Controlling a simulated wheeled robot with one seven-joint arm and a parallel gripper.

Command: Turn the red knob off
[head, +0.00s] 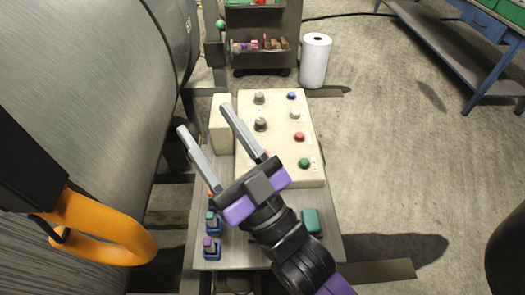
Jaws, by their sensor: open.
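A cream control panel (285,172) stands on a grey bench top (232,256) in the middle of the head view. A round red control (299,136) sits in its right column, between a white one (295,115) and a green one (303,162). Another small patch of red shows beside my right finger, mostly hidden by it. I cannot tell which is the red knob or how it is turned. My gripper (203,120) is open and empty, fingers spread wide, above the panel's left part. Its fingertips are left of the visible red control.
Two grey knobs (260,124) and a blue button (291,96) are on the panel. A cream box (220,128) stands at its left. Small blue-based items (211,224) and a teal block (312,222) lie in front. A large metal cylinder (90,70) fills the left.

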